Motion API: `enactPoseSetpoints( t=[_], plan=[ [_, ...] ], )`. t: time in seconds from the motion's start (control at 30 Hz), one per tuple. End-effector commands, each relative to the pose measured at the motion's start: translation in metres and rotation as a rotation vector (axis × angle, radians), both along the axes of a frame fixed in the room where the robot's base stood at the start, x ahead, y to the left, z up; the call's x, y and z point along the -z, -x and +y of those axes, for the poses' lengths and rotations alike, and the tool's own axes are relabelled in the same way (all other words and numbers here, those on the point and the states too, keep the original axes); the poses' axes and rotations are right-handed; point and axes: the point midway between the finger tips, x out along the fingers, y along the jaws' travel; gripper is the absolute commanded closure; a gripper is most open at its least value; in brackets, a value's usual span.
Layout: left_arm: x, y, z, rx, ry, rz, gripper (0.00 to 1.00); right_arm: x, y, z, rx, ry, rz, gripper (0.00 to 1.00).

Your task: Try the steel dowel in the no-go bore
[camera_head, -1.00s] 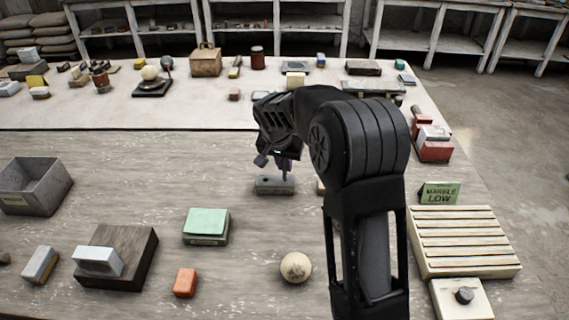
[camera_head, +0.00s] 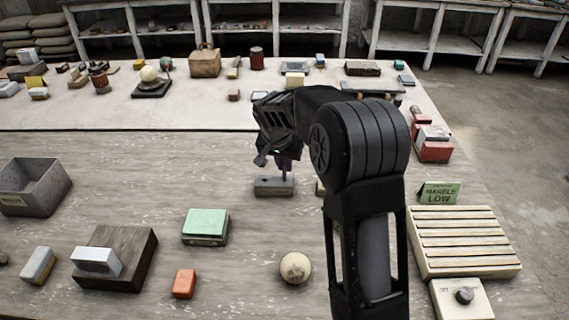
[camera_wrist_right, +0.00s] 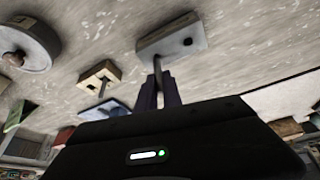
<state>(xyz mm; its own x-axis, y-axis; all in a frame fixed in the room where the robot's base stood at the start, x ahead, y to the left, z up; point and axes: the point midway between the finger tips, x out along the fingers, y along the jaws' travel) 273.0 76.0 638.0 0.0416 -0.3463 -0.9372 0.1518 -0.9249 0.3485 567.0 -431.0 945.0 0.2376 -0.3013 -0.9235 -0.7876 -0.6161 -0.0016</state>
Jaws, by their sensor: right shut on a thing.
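The grey gauge block (camera_head: 274,187) lies on the table below my right gripper (camera_head: 284,161). The right gripper is shut on the thin steel dowel (camera_head: 285,174), which points down at the block's top. In the right wrist view the dowel (camera_wrist_right: 158,66) runs from between the dark fingers (camera_wrist_right: 159,92) to the block (camera_wrist_right: 165,39). One dark bore (camera_wrist_right: 187,42) is open beside it. The dowel's end meets the block at its other part; I cannot tell how deep it sits, or which bore is the no-go one. My left gripper is not in view.
A pale ball (camera_head: 295,268), a green-topped block (camera_head: 206,226) and an orange block (camera_head: 184,283) lie in front. A slatted cream rack (camera_head: 464,242) and a green "MARBLE LOW" sign (camera_head: 439,192) stand right. A grey bin (camera_head: 62,184) stands left. The table left of the gauge block is clear.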

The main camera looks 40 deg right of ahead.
Motion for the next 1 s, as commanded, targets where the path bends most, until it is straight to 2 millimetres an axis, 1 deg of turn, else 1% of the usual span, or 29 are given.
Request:
enactPoseSetpoints(
  t=[0.63, 1.0],
  plan=[
    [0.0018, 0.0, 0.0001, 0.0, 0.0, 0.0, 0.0, 0.0001, -0.0001, -0.0001, 0.0, 0.0, 0.0, 1.0],
    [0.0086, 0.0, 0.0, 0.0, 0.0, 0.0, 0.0, 0.0083, 0.0, -0.0002, 0.0, 0.0, 0.0, 1.0]
  ],
)
